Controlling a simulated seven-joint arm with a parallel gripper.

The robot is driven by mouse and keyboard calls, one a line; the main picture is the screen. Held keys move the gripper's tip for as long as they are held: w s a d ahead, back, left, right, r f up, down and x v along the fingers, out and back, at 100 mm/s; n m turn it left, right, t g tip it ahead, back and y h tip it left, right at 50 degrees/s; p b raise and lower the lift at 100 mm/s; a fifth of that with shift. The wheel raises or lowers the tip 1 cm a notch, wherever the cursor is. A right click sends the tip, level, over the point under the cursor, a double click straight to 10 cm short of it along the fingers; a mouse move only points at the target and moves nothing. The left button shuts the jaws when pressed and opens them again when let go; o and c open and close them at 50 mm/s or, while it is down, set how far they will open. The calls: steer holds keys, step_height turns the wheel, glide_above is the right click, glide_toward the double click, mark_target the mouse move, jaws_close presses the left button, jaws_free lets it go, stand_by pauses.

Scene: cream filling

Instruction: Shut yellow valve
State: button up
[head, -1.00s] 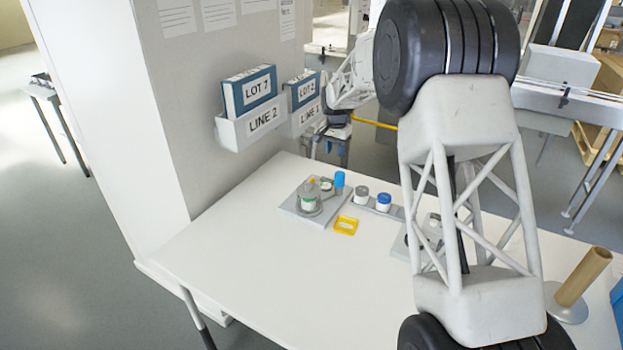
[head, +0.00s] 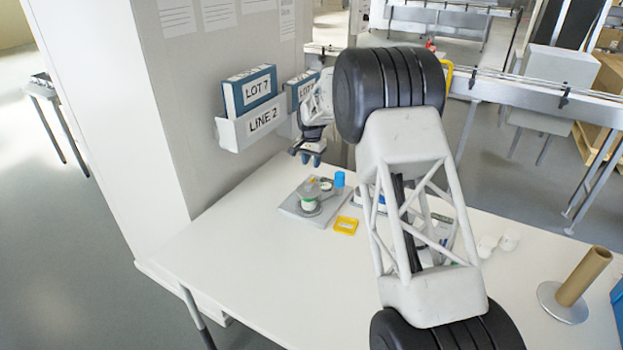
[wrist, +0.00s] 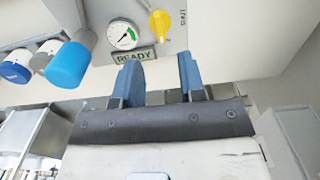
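In the head view my gripper (head: 312,160) hangs above and behind the station, apart from the valve. The small lettering beside the knob is unreadable.
A white-faced gauge (wrist: 122,35) and a READY label (wrist: 133,55) sit left of the valve. A blue cylinder (wrist: 68,65) stands near the left finger. A yellow piece (head: 346,225) lies before the station. The front-left tabletop is clear.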

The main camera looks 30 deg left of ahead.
mark_target(312, 179)
steer(key=shift+f, duration=3.85)
jaws_close()
